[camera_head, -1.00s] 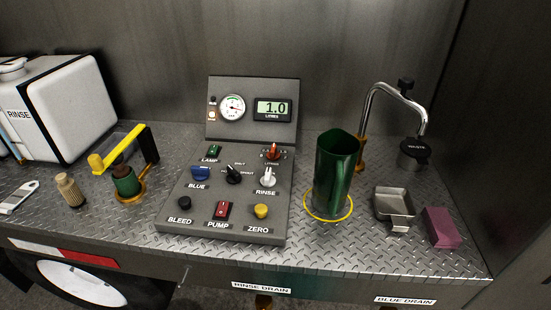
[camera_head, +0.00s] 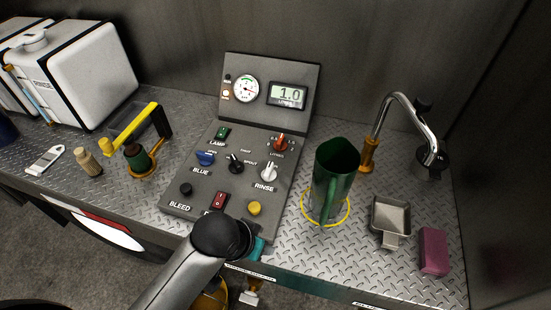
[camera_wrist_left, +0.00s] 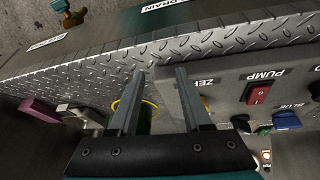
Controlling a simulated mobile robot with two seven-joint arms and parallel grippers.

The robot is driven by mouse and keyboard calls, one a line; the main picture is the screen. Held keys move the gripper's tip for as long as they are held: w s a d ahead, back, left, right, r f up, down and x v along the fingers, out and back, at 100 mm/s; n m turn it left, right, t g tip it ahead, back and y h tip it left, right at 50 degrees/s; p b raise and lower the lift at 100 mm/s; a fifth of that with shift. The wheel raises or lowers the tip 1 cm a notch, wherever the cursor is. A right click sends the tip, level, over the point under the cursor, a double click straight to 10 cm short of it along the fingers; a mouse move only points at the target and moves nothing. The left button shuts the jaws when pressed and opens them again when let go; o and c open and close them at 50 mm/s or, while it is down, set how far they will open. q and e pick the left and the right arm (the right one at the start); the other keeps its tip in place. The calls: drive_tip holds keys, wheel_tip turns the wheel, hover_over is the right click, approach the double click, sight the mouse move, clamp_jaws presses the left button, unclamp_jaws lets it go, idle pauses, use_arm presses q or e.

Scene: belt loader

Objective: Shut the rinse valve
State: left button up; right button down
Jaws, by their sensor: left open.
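The rinse valve is the silver knob (camera_head: 268,172) above the RINSE label on the grey control panel (camera_head: 292,178); its grip looks upright. In the wrist view I cannot make out the rinse knob. My left arm comes in from the bottom of the head view, with its dark round wrist over the panel's front edge, partly covering the PUMP label. My left gripper (camera_wrist_left: 160,95) is open, with two grey fingers apart and nothing between them in its grasp. The panel's edge and the green jug lie beyond the fingers. My right gripper is not in view.
A green jug (camera_head: 332,180) stands in a yellow ring right of the panel. The panel also carries a blue knob (camera_head: 205,158), black selector (camera_head: 236,163), red switch (camera_head: 218,200) and yellow button (camera_head: 254,208). A metal tray (camera_head: 390,218) and purple block (camera_head: 434,250) sit further right.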

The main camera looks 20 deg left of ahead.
use_arm(q)
drive_tip(key=w+d+r, duration=0.3)
drive_tip(key=w+r, duration=0.4)
drive_tip(key=w, duration=0.1)
drive_tip(key=n+y+p, duration=0.2)
approach(268, 169)
drive_tip(key=b+x, duration=0.2)
drive_tip(key=x, duration=0.7)
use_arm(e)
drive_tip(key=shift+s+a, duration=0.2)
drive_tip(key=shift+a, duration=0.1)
use_arm(q)
drive_tip(key=shift+c, duration=0.3)
clamp_jaws()
